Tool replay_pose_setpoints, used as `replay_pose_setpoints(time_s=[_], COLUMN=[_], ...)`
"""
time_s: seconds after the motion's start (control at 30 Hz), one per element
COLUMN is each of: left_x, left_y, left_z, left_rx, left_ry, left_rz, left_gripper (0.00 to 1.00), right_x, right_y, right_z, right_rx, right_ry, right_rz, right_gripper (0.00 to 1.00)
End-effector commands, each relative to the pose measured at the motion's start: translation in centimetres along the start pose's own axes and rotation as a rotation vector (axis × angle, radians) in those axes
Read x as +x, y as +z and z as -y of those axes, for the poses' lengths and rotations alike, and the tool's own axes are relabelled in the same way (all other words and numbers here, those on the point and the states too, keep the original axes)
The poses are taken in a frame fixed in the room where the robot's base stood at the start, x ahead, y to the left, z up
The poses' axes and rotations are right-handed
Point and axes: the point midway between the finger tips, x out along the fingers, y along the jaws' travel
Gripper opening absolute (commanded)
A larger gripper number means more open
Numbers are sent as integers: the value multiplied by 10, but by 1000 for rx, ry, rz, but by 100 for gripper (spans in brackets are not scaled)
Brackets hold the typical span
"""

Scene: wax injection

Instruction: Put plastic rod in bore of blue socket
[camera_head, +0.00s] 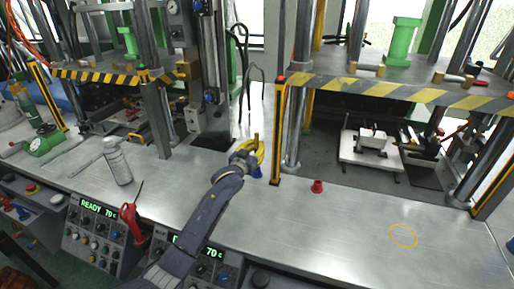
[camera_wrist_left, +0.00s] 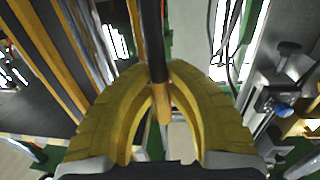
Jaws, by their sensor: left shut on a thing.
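My left gripper (camera_head: 253,150) has yellow fingers and is over the metal bench near the middle of the head view. In the left wrist view its fingers (camera_wrist_left: 159,76) are shut on a thin rod (camera_wrist_left: 163,105), dark in its upper part and orange-brown at its near end. I take this to be the plastic rod; it is not clear in the head view. The blue socket (camera_head: 257,173) stands on the bench just below the fingers, partly hidden by the gripper. Its bore does not show, and I cannot tell whether the rod touches it. My right gripper is not in view.
A yellow-black post (camera_head: 278,140) stands close to the right of the gripper. A red socket (camera_head: 317,187) is further right. An orange ring (camera_head: 403,236) marks the clear bench at right. A spray bottle (camera_head: 117,162) stands at left.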

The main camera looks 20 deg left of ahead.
Motion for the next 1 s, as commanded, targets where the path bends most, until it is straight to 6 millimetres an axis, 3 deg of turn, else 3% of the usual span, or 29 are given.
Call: replay_pose_setpoints(time_s=[0.3, 0.6, 1.0], left_x=[0, 0, -8], left_y=[4, 4, 4], left_z=[0, 0, 0], left_rx=[0, 0, 0], left_ry=[0, 0, 1], left_rz=[0, 0, -1], left_gripper=[0, 34, 34], right_x=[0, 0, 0], right_y=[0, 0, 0], right_z=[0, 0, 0], right_rx=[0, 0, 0], right_ry=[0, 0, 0], right_rz=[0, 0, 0], right_gripper=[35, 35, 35])
